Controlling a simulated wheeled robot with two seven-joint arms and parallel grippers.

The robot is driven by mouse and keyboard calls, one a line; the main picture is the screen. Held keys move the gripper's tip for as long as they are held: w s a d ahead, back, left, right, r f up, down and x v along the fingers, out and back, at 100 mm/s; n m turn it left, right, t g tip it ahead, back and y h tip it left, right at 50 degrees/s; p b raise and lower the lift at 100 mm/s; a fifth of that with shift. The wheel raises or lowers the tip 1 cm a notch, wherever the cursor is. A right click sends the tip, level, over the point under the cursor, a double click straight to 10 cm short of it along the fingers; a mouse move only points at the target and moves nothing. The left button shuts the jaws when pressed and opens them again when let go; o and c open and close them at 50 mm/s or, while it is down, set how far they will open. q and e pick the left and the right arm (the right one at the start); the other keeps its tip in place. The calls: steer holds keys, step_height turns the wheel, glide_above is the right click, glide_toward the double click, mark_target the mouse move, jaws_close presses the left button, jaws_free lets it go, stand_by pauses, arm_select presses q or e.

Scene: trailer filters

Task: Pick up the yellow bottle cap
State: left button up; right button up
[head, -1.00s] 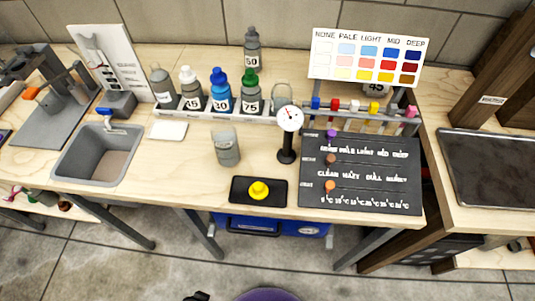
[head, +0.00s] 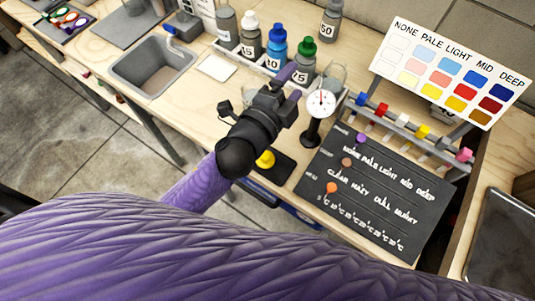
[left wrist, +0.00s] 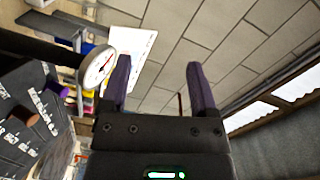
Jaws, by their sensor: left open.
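The yellow bottle cap (head: 265,159) lies on a small black tray (head: 282,168) near the bench's front edge. My left gripper and forearm cover part of the cap and tray in the head view. My left gripper (head: 286,76) is above the bench, beyond the cap, pointing toward the bottle row. In the left wrist view the left gripper (left wrist: 160,82) has its two purple fingers apart with nothing between them. That view looks at the wall and does not show the cap. My right gripper is not in view.
Several bottles, including a blue one (head: 276,48), stand in a rack behind my left gripper. A dial gauge (head: 320,104) stands to its right. A dark lettered board (head: 372,200) and colour chart (head: 452,70) are further right; a sink (head: 152,66) is left.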

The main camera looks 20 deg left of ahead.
arm_select(q)
steer(key=s+d+r+m+g+h, duration=0.35)
steer(key=d+r+m+h, duration=0.5)
steer(key=m, duration=0.65)
steer(key=s+d+f+m+g+h, duration=0.3)
steer(key=s+d+m+g+h, duration=0.15)
steer(key=m+g, duration=0.6)
steer(key=m+g+y, duration=0.3)
steer(key=m+y, duration=1.4)
steer(key=y, duration=0.1)
glide_above(266, 155)
steer(key=f, duration=1.4)
steer(key=shift+s+d, duration=0.1)
steer(key=shift+s, duration=0.15)
steer(key=f+b, duration=0.1)
steer(key=f, duration=0.5)
steer(key=f+b, duration=0.1)
steer(key=f, duration=0.2)
steer(key=shift+w+f+b, duration=0.15)
steer(key=shift+w+b, duration=0.1)
steer(key=shift+b, duration=0.05)
jaws_close()
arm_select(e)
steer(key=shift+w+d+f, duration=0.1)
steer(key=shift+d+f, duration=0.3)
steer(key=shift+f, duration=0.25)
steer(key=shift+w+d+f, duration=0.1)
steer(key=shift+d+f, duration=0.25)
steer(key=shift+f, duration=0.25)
